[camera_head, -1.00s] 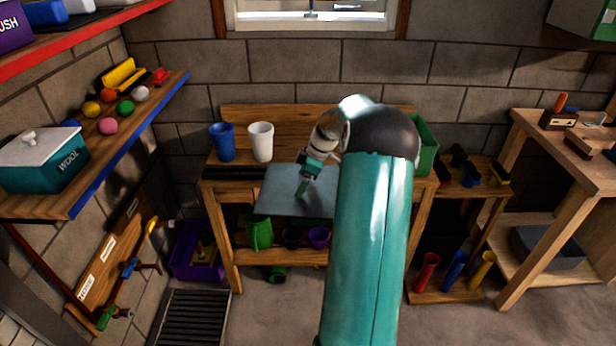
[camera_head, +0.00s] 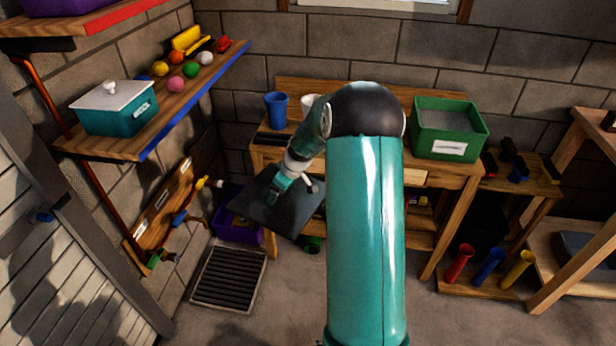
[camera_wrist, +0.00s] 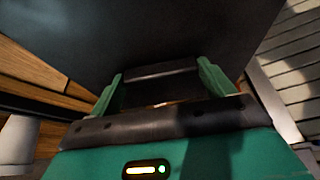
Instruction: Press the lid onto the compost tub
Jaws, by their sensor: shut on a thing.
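A dark grey flat lid (camera_head: 298,212) hangs tilted in front of the bench's left part. My gripper (camera_head: 277,188) is at the lid's upper side and shut on it. In the wrist view the two green fingers of my gripper (camera_wrist: 165,82) stand at either end of a dark bar on the lid (camera_wrist: 180,30), which fills the upper middle. A green tub (camera_head: 448,148) with a white label stands on the bench at the right, open, with a grey inside. The label is too small to read. The lid is well apart from the tub, and my arm stands between them in the picture.
The wooden bench (camera_head: 453,182) also holds a blue cup (camera_head: 276,110) and a partly hidden white cup (camera_head: 309,102). A shelf at left bears a teal box (camera_head: 117,118) and balls. A dark floor grate (camera_head: 229,278) lies left. A low rack with coloured tubes (camera_head: 489,266) stands right.

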